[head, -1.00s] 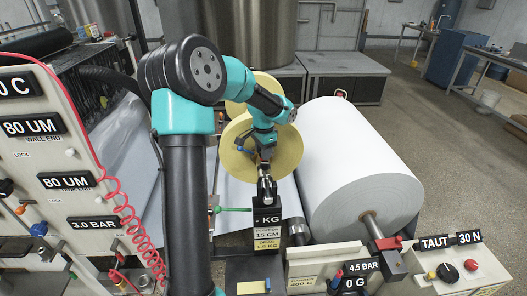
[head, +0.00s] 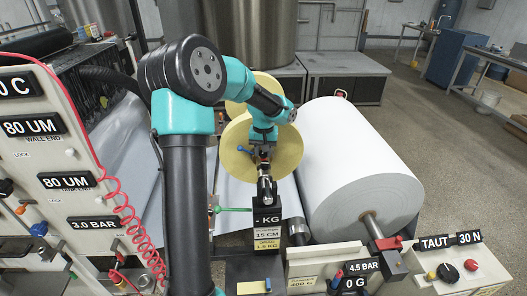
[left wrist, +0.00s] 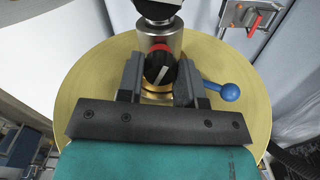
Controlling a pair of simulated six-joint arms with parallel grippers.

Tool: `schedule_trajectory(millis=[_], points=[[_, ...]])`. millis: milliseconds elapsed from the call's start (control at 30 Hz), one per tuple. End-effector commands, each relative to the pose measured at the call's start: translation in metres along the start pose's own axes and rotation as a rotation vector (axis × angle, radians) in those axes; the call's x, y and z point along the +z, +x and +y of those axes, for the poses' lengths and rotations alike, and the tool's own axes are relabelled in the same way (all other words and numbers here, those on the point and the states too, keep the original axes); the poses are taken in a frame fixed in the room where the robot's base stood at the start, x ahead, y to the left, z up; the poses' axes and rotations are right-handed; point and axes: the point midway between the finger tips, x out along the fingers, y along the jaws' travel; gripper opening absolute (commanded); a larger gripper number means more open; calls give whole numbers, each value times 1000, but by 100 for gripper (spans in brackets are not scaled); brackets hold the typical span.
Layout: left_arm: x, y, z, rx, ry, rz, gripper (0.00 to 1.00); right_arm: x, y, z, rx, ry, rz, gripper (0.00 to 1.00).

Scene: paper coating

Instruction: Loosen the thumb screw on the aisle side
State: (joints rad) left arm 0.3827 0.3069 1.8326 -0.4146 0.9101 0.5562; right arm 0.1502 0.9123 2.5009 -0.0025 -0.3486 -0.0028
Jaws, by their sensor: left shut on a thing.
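My left gripper (head: 266,188) points down in front of the yellow discs and above the black "- KG" box (head: 268,216). In the left wrist view its two dark fingers (left wrist: 158,84) are shut on a black knob (left wrist: 158,66) with a white mark, which I take for the thumb screw. A red ring and a silver cylinder (left wrist: 160,38) lie just beyond the knob. A yellow disc (left wrist: 90,95) spreads behind the fingers. In the head view the knob is hidden by the gripper. My right gripper is not in view.
A blue ball-ended lever (left wrist: 229,92) sits close to the right finger. A large white paper roll (head: 355,165) stands right of the gripper. A green rod (head: 234,209) is to its left. A panel with a coiled red hose (head: 135,235) fills the left side.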

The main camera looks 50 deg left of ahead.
Motion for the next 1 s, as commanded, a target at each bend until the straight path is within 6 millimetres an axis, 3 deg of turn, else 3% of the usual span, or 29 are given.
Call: schedule_trajectory(millis=[400,867,900,1000], points=[[0,-1,0,0,-208,1,10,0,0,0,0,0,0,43],[0,-1,0,0,-228,2,10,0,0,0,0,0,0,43],[0,-1,0,0,-228,2,34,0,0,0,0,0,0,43],[0,-1,0,0,-228,1,44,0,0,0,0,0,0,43]])
